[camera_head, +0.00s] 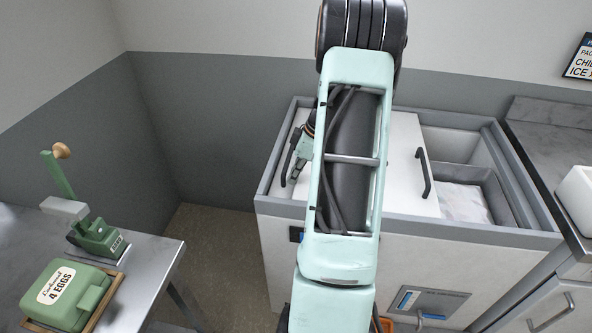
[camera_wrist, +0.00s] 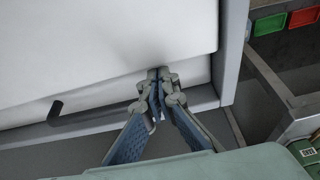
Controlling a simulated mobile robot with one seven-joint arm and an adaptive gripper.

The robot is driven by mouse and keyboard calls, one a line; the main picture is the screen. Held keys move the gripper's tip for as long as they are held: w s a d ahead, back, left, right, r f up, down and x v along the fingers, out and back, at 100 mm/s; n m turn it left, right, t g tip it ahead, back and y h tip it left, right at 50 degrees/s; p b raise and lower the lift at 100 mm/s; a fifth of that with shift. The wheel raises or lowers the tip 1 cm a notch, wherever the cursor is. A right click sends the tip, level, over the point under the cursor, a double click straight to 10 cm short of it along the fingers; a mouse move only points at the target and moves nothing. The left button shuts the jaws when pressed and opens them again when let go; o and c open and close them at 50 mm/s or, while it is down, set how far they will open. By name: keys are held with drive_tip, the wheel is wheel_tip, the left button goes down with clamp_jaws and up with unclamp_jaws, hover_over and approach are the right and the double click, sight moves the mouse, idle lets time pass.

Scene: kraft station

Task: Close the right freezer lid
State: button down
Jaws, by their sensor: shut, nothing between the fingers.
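The chest freezer (camera_head: 315,245) stands against the back wall with a grey rim. Its right lid (camera_head: 402,150) is a white panel with a dark handle (camera_head: 423,172); it sits toward the middle, leaving the right end of the freezer open. A second dark handle (camera_head: 287,162) shows at the left end. My gripper (camera_head: 293,181) is over the left part of the freezer, partly hidden by my arm. In the wrist view my gripper (camera_wrist: 158,76) is shut and empty, its tips at the edge of a white panel (camera_wrist: 110,45); contact cannot be told.
The open end shows a compartment holding a pale package (camera_head: 464,203). A metal counter (camera_head: 545,140) with a white container (camera_head: 578,198) adjoins at right. A table (camera_head: 150,262) with a green egg carton (camera_head: 66,296) and a green press (camera_head: 95,238) stands at left.

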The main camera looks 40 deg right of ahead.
sight(399, 195)
idle(0.3)
drive_tip(key=s+d+b, duration=0.2)
drive_tip(key=s+d, duration=0.4)
drive_tip(key=s, duration=0.2)
drive_tip(key=s+d+b, duration=0.2)
drive_tip(key=s+d, duration=0.4)
drive_tip(key=s, duration=0.1)
drive_tip(key=s+d+b, duration=0.2)
drive_tip(key=s+d, duration=0.4)
drive_tip(key=s, duration=0.2)
drive_tip(key=shift+s+d, duration=0.3)
drive_tip(key=shift+d, duration=0.1)
drive_tip(key=shift+s+d, duration=0.4)
drive_tip(key=shift+s, duration=0.1)
